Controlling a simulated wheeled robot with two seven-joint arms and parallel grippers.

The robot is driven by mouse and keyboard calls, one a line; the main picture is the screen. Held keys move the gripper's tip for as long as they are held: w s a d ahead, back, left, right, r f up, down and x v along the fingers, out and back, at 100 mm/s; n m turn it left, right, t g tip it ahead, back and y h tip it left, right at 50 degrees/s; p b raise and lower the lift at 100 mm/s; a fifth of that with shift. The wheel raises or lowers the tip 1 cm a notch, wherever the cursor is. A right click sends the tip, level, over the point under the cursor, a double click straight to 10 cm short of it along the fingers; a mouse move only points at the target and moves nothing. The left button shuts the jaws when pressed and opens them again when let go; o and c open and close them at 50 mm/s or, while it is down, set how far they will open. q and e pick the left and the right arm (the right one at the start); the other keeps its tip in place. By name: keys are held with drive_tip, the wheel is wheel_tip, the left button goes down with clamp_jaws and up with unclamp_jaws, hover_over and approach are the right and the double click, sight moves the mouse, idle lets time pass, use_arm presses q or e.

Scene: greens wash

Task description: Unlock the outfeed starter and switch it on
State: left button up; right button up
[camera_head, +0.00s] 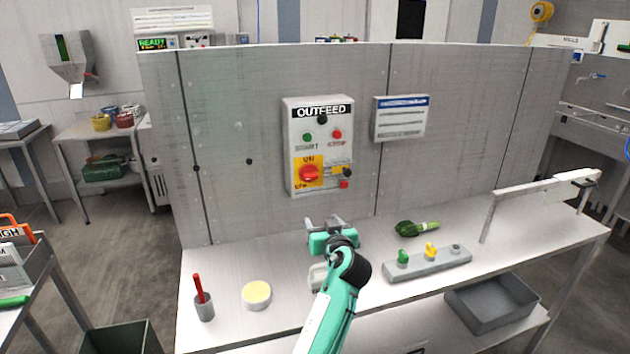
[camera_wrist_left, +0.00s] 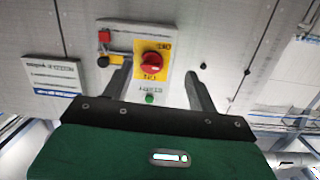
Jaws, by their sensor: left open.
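The OUTFEED starter box (camera_head: 318,185) is fixed to the grey panel. Its red rotary switch (camera_head: 309,173) sits on a yellow plate and also shows in the left wrist view (camera_wrist_left: 151,61). Beside it are a yellow strip with a black round part (camera_head: 347,172) and a small red block (camera_head: 344,184); whether this is a lock is unclear. A green button (camera_head: 307,137) and a red button (camera_head: 337,134) sit above. My left gripper (camera_head: 324,222) is open and empty, below and in front of the box, apart from it. My right gripper is not in view.
On the bench (camera_head: 235,262) a grey rack (camera_head: 428,266) holds a green piece (camera_head: 402,258) and a yellow piece (camera_head: 430,250). Greens (camera_head: 415,228), a pale round tub (camera_head: 256,295) and a cup with a red handle (camera_head: 204,308) stand around. A notice (camera_head: 401,119) hangs right of the box.

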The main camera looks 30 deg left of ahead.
sight(312, 177)
use_arm(q)
wheel_tip(312, 177, up, 6)
drive_tip(key=w+n+y, duration=0.1)
drive_tip(key=w, duration=0.2)
drive_tip(key=shift+t, duration=0.3)
drive_tip(key=p+x, duration=0.4)
drive_tip(key=x, duration=0.8)
drive_tip(key=shift+s+a+f, duration=0.15)
drive_tip(key=shift+s, duration=0.1)
drive_tip(key=shift+p+x, duration=0.45)
drive_tip(key=shift+x, duration=0.4)
drive_tip(key=shift+f, duration=0.15)
drive_tip(key=c, duration=1)
